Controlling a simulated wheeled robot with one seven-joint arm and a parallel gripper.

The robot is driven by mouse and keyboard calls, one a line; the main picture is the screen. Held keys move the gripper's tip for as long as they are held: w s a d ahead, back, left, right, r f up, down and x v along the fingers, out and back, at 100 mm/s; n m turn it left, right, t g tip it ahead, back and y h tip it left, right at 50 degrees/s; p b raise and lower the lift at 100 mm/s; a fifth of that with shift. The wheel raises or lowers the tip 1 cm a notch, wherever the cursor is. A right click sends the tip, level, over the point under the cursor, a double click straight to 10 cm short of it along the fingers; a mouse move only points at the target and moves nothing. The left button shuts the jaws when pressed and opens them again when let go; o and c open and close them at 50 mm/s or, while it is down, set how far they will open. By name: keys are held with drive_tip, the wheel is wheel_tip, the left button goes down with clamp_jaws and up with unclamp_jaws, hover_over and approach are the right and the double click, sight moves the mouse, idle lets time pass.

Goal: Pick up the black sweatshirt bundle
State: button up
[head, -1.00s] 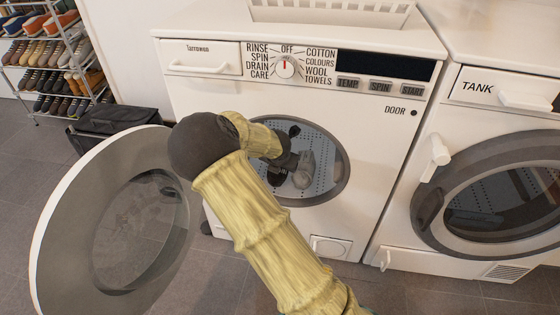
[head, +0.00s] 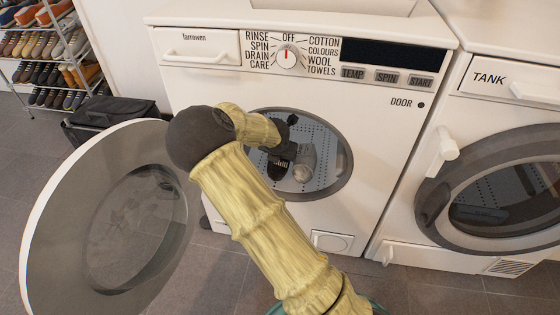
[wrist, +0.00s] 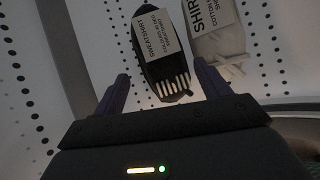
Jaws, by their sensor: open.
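The black sweatshirt bundle (wrist: 160,50) lies in the drum of the open washing machine, with a white label reading SWEATSHIRT. In the wrist view it is ahead of my gripper (wrist: 162,92), between the lines of its two fingers but beyond the tips. My gripper is open and empty. In the head view my arm reaches through the round door opening, and the dark bundle (head: 278,170) shows just below my wrist, partly hidden by it. A grey shirt bundle (wrist: 214,38) with a SHIRT label lies right beside it, to the right.
The washer's round door (head: 60,215) stands open at the left. The drum wall (wrist: 75,40) is perforated and close around my gripper. A second machine (head: 490,190) stands at the right. A shoe rack (head: 45,60) and a black bag (head: 112,115) are at the far left.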

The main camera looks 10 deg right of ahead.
drive_tip(key=b+x, duration=0.3)
drive_tip(key=x, duration=0.2)
drive_tip(key=shift+s+f+b, duration=0.1)
drive_tip(key=shift+f+b, duration=0.05)
drive_tip(key=shift+b, duration=0.15)
drive_tip(key=shift+w+d+f+b, duration=0.15)
drive_tip(key=shift+w+f+b, duration=0.15)
drive_tip(key=shift+w+f, duration=0.1)
drive_tip(key=shift+w, duration=0.1)
